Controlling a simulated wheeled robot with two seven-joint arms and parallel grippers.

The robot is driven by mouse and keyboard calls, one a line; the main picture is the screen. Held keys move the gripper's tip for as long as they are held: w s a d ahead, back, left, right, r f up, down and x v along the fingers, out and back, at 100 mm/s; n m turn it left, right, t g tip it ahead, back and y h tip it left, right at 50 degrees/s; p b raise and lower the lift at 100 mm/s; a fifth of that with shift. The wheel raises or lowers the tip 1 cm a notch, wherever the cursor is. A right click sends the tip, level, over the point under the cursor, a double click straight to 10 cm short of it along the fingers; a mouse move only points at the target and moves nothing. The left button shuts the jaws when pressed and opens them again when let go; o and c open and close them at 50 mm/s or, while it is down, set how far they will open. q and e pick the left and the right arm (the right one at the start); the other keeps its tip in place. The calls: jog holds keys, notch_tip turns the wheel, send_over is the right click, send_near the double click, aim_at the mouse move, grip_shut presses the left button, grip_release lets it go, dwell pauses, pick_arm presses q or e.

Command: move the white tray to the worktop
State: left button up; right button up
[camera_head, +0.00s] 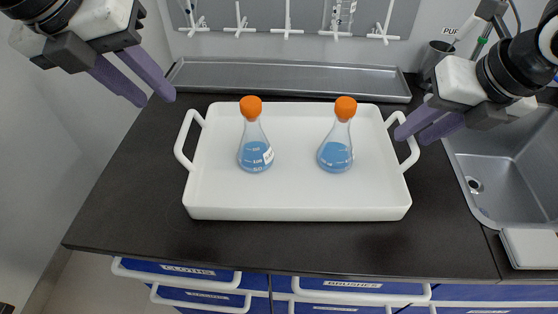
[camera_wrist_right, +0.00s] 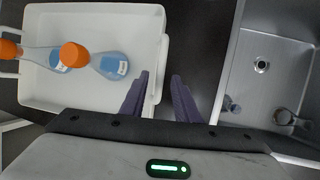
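The white tray (camera_head: 300,207) lies flat on the black worktop (camera_head: 140,205) and has a looped handle at each end. Two flasks of blue liquid with orange caps, a left one (camera_head: 255,152) and a right one (camera_head: 336,152), stand in it. Tray and flasks also show in the right wrist view (camera_wrist_right: 60,115). My left gripper (camera_head: 155,100) is open and empty, above and to the left of the left handle (camera_head: 180,150). My right gripper (camera_head: 409,138) is open at the right handle (camera_head: 413,155); its fingers show apart in the wrist view (camera_wrist_right: 160,85). I cannot tell whether they touch the handle.
A steel sink (camera_head: 510,170) lies at the right, with a white block (camera_head: 530,248) at its front edge. A long shallow metal tray (camera_head: 290,78) lies behind the white tray, below a peg board (camera_head: 265,15). Worktop left and front is clear.

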jog(key=v, duration=0.9)
